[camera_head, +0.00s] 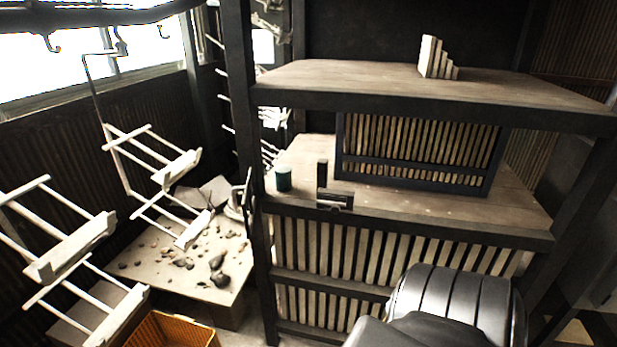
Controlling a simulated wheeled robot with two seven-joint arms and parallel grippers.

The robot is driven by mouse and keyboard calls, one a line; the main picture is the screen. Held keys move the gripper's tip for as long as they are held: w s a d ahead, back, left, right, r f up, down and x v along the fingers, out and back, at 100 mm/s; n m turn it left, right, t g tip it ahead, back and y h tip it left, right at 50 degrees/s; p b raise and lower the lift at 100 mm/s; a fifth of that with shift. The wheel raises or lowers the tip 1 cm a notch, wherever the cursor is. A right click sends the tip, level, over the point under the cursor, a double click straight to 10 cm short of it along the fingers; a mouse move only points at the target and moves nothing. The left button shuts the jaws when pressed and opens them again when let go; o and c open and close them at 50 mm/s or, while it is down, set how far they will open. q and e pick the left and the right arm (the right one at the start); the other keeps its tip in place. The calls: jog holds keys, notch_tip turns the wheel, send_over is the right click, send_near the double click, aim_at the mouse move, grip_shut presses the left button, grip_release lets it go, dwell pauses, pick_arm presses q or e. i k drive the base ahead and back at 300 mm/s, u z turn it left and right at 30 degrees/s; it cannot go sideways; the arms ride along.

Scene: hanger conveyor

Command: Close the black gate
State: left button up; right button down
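A black-framed slatted panel (418,168) stands upright on the middle shelf, below the top shelf. It looks like the black gate, but I cannot tell for sure, nor whether it is open or closed. Pale slats show through its frame. Neither of my grippers is clearly in view. A rounded black part, which looks like a link of my arm, covers the lower right in front of the lower slatted front (340,248).
On the middle shelf (440,213) stand a dark green cup (283,180) and a small dark block (334,200). The top shelf (350,80) holds a stepped pale block (435,58). White hanging racks (75,248) fill the left. A yellow crate (170,330) sits low.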

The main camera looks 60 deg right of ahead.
aim_at(248, 225)
jog(key=z, duration=1.4)
